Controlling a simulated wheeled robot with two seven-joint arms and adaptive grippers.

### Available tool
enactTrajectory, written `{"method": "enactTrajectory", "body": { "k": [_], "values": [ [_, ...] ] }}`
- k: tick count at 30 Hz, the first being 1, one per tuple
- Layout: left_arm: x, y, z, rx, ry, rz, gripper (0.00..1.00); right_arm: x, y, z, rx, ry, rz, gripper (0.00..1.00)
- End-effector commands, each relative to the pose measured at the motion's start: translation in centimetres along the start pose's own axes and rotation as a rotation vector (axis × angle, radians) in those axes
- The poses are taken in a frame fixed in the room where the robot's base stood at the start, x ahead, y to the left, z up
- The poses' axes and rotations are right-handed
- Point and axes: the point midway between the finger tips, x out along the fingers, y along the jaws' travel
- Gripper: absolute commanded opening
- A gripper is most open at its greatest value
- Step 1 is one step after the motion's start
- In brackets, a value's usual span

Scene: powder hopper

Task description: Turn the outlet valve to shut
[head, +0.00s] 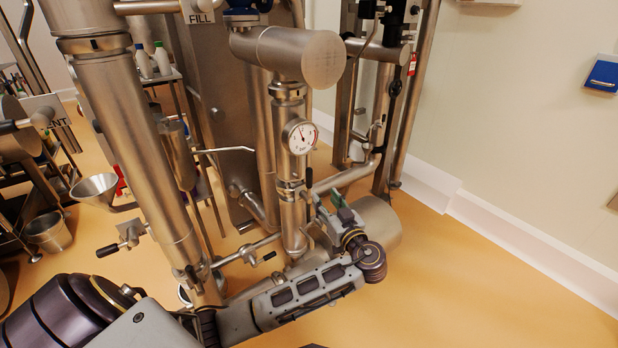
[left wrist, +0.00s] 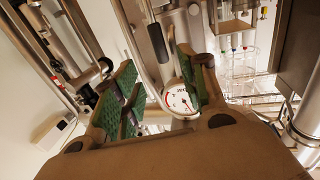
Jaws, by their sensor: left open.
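A lever with a black grip (head: 309,178) stands upright on the vertical steel pipe, just below the round pressure gauge (head: 300,137). I cannot tell for certain that it is the outlet valve's handle. My left gripper (head: 328,205) is open, close to the right of this lever. In the left wrist view a black-gripped lever (left wrist: 157,43) shows between the green-padded fingers of my left gripper (left wrist: 155,72), apart from the pads as far as I can see. The gauge (left wrist: 181,100) shows beyond, near the right finger. My right gripper is not in view.
Another black-gripped handle (head: 107,250) sticks out at the left, and a short one (head: 269,256) lies low near the pipes. A steel funnel (head: 96,188) and bucket (head: 48,232) stand left. The floor at right (head: 480,290) is clear.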

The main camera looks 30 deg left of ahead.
Motion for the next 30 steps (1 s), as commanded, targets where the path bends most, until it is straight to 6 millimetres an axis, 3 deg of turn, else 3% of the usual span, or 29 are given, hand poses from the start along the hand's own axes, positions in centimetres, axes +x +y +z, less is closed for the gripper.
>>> {"method": "enactTrajectory", "body": {
  "k": [14, 30],
  "values": [
    [0.7, 0.0, 0.1, 0.003, -0.002, 0.001, 0.42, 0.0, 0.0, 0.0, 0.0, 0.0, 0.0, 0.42],
    [6.9, 0.0, 0.0, 0.004, 0.0, 0.0, 0.42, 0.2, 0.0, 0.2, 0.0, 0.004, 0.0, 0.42]
  ]
}}
